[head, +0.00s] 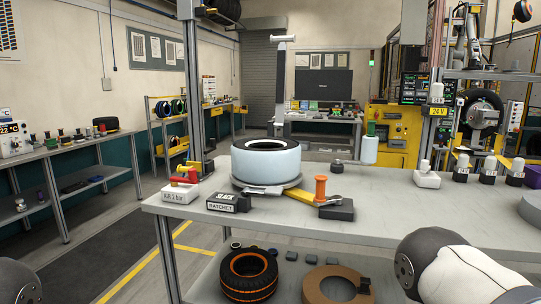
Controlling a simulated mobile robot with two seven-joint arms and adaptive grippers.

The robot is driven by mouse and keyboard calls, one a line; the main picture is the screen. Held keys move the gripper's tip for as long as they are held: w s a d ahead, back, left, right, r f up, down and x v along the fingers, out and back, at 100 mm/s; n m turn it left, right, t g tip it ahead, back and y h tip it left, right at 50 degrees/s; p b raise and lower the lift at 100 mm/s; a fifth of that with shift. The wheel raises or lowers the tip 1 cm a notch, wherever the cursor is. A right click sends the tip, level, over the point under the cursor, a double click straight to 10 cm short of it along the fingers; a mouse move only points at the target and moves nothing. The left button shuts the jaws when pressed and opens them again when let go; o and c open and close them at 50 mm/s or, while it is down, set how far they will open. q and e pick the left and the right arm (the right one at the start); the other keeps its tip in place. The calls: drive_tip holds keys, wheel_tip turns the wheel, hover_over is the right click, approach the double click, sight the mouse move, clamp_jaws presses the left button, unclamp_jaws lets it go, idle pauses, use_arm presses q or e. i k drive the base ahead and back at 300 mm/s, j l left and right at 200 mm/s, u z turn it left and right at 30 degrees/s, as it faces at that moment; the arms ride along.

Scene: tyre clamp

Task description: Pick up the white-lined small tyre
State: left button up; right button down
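A small tyre (266,162) with a pale white outer band and a dark top opening lies flat on a round grey base on the grey workbench (400,205). It stands near the bench's left end. A second tyre (248,276), black with orange lines, lies on the shelf below the bench. Neither gripper shows. Only a rounded part of my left arm is at the lower left edge, and part of my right arm is at the lower right, in front of the bench.
A box marked ratchet (229,203), a red-handled tool (184,175) and an orange-handled item (321,188) lie around the tyre's front. A metal post (193,80) rises at its left. A green-capped bottle (370,146) and several white-topped items stand farther right.

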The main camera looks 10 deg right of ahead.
sight(258, 161)
drive_tip(key=i+j+z, duration=0.3)
drive_tip(key=j, duration=0.35)
drive_tip(key=i+j+z, duration=0.1)
drive_tip(key=j, duration=0.25)
drive_tip(key=i+j+z, duration=0.15)
drive_tip(key=j, duration=0.25)
drive_tip(key=i, duration=0.05)
